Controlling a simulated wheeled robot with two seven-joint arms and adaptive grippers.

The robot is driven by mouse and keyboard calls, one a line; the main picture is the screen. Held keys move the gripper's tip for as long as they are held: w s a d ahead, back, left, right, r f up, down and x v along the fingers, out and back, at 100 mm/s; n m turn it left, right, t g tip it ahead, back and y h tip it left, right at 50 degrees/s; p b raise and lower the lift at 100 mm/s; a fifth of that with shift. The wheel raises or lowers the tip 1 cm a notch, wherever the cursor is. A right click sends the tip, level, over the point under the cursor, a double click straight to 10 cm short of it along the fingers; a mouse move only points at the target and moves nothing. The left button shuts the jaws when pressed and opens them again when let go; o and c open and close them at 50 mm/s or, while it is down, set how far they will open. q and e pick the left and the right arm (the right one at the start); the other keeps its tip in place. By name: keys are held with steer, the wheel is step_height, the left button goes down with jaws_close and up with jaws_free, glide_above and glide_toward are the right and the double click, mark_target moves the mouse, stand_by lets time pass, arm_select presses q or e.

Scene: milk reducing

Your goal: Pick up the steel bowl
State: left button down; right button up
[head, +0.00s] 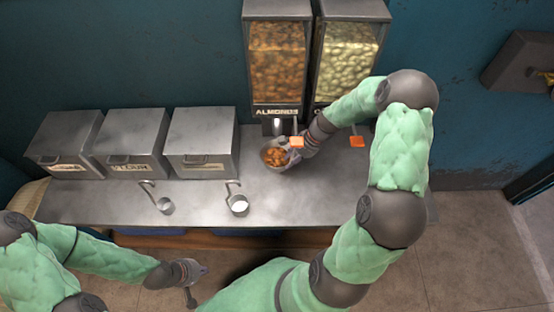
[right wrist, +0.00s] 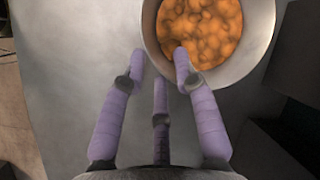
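The steel bowl (head: 265,160) stands on the counter under the almond dispenser's spout, filled with orange-brown almonds. It shows at the upper right in the right wrist view (right wrist: 255,62). My right gripper (head: 292,156) is at the bowl's right side in the head view. In the right wrist view its fingers (right wrist: 159,62) are spread apart. One fingertip overlaps the bowl's near rim and another is just outside it; contact is unclear. My left gripper (head: 197,284) is off the counter's front edge, with its fingers spread and nothing seen in it.
The almond dispenser (head: 277,62) and a second dispenser (head: 346,62) with pale contents stand at the back. Three lidded metal bins (head: 136,143) line the left. An empty-looking ladle (head: 165,205) and a ladle with white contents (head: 239,204) lie on the steel counter (head: 310,207).

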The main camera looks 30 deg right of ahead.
mark_target(277, 158)
steer(key=b+x, duration=0.2)
steer(key=x, duration=0.2)
steer(key=shift+a+f, duration=0.1)
steer(key=shift+f, duration=0.25)
jaws_close()
steer(key=shift+r, duration=0.1)
steer(key=shift+r, duration=0.1)
